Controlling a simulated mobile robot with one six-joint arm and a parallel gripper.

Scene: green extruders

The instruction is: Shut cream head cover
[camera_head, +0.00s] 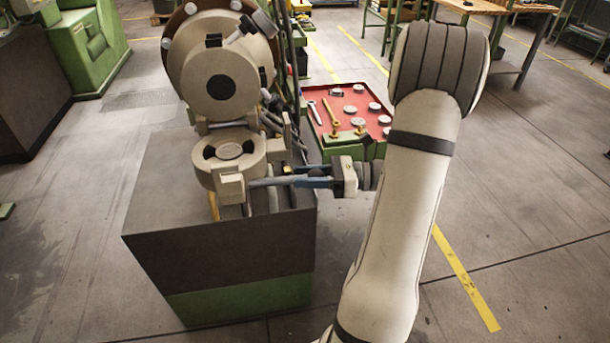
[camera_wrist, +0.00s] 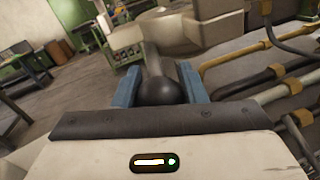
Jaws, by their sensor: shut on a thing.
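The cream head cover (camera_head: 205,172) is a thick ring with a pale round centre. It lies about flat, below and in front of the round extruder head (camera_head: 198,80), so it stands open. A grey rod (camera_head: 262,183) reaches right from the cover's front block towards my gripper (camera_head: 292,181). In the wrist view, the blue fingers of my gripper (camera_wrist: 158,90) are on both sides of a black ball knob (camera_wrist: 158,91) at the rod's end, shut on it. The knob is mostly hidden by the fingers in the head view.
A dark machine base with a green foot (camera_head: 240,298) stands under the cover. A red tray (camera_head: 345,92) with tools and round parts is behind my arm. Pipes (camera_wrist: 270,75) run close on the right in the wrist view. Floor is free at the right.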

